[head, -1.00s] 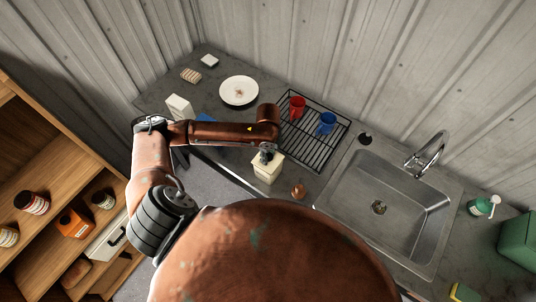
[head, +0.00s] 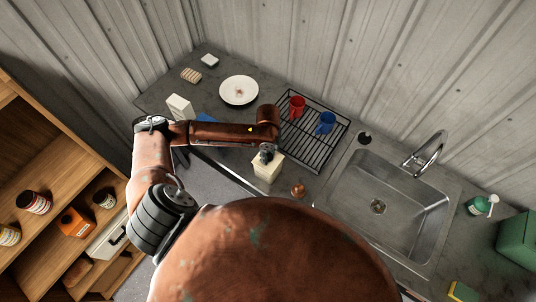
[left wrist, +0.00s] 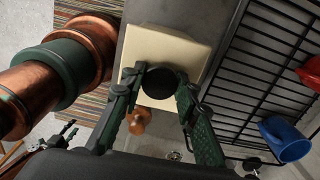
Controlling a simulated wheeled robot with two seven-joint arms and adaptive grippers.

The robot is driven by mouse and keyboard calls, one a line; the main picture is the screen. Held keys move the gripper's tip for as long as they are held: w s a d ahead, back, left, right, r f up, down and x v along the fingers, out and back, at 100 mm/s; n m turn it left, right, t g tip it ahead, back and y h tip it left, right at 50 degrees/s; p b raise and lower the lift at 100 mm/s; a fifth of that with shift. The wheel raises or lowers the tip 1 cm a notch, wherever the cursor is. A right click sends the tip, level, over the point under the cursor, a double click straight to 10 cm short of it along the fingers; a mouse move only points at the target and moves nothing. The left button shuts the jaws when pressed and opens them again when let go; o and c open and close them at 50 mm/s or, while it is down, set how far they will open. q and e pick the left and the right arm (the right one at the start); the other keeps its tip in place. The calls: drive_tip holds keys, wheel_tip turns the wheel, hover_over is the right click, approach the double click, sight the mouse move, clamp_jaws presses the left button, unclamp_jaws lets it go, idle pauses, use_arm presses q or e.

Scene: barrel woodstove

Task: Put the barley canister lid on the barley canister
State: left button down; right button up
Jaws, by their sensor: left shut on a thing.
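A cream, box-shaped barley canister (head: 268,170) stands at the counter's front edge, under my left gripper (head: 267,154). In the left wrist view, my left gripper (left wrist: 160,88) is shut on the round dark knob of the barley canister lid (left wrist: 165,45). The lid is a cream square that fills the space beyond the fingertips. It hides most of what lies under it, so I cannot tell whether lid and canister touch. What looks like part of my right gripper (left wrist: 62,135) shows small at the lower left; its jaws are unclear.
A black dish rack (head: 312,140) with a red cup (head: 297,107) and a blue cup (head: 326,123) is close by. A small copper-coloured object (head: 298,190) sits beside the canister. The sink (head: 385,200) is to the right. A white box (head: 178,107) and plate (head: 239,91) are to the left.

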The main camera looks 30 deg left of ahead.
use_arm(q)
drive_tip(key=shift+f, duration=0.3)
idle(0.6)
drive_tip(key=shift+f+p, duration=0.2)
drive_tip(key=shift+p, duration=0.4)
drive_tip(key=shift+p, duration=0.4)
idle(0.5)
drive_tip(key=shift+f, duration=0.1)
idle(0.3)
drive_tip(key=c, duration=1.4)
unclamp_jaws()
drive_tip(key=shift+o, duration=0.2)
drive_tip(key=shift+o, duration=1.3)
